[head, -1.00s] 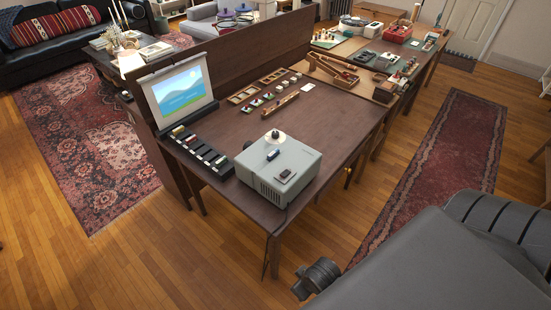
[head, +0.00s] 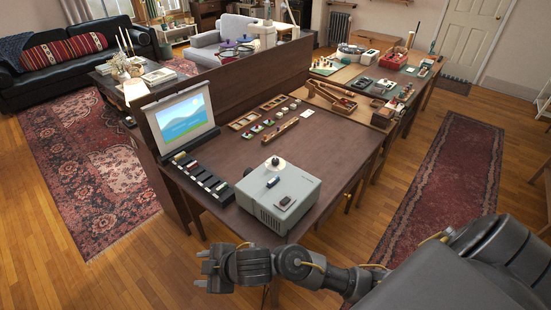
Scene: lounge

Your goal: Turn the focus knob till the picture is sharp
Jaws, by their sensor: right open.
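A grey box-shaped projector (head: 305,187) sits on the near part of the dark wooden table. I cannot tell which part is the focus knob. A small screen (head: 184,119) stands at the table's left side with a picture of a mountain under a blue sky; it is too small to judge its sharpness. My right gripper (head: 203,268) is open and empty, in front of the table's near edge, lower left of the projector and apart from it. My left gripper is not in view.
A dark rack (head: 203,180) of small items lies between screen and projector. Small trays (head: 243,121) and a wooden strip (head: 286,131) lie behind the projector. A tall dark panel (head: 235,80) backs the table (head: 335,150). The table's right part is bare.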

